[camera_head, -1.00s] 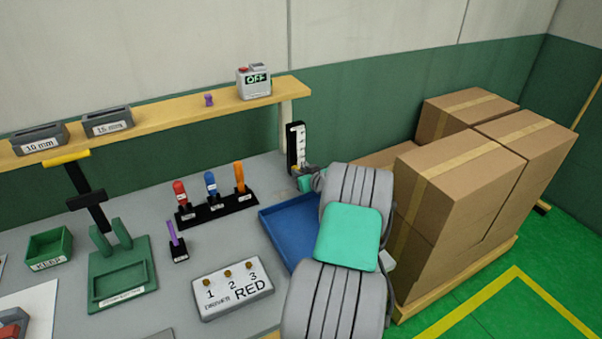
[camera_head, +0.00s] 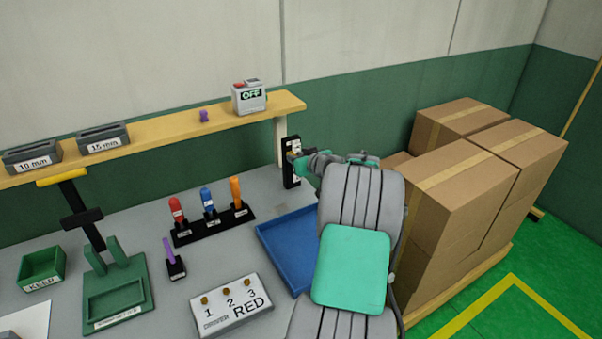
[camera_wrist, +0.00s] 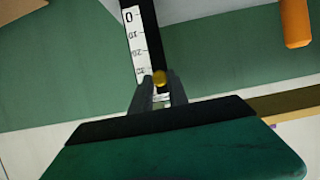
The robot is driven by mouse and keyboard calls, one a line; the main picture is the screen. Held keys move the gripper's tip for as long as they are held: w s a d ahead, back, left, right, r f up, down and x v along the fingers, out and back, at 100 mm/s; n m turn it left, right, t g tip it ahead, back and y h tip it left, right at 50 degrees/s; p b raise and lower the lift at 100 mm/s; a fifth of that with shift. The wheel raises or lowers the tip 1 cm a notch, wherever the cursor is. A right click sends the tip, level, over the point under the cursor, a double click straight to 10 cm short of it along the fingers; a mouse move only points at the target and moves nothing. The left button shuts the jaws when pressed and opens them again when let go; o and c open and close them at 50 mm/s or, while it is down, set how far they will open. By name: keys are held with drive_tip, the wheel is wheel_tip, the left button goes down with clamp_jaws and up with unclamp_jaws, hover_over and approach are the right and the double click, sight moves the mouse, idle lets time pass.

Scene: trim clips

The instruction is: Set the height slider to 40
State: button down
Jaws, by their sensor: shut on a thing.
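The height slider (camera_head: 287,175) is a black upright post with a white number scale, at the back right of the bench under the shelf end. In the wrist view its scale (camera_wrist: 137,42) shows 0 and further marks that are partly too small to read. My gripper (camera_wrist: 163,90) is shut on the brass slider knob (camera_wrist: 160,77), which sits beside the scale. The fingers hide the scale marks beyond the knob, so the exact setting cannot be read. In the head view my gripper (camera_head: 297,159) reaches the post's face from the right.
A blue tray (camera_head: 270,240) lies just in front of the slider. A rack of screwdrivers (camera_head: 213,226) stands to its left. A wooden shelf (camera_head: 180,127) carries a box reading OFF (camera_head: 249,98). Stacked cartons (camera_head: 460,205) stand on the right.

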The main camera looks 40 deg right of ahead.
drive_tip(key=shift+r, duration=0.9)
drive_tip(key=c, duration=1.3)
unclamp_jaws()
drive_tip(key=shift+o, duration=0.2)
drive_tip(key=b+v, duration=0.2)
drive_tip(key=v, duration=0.6)
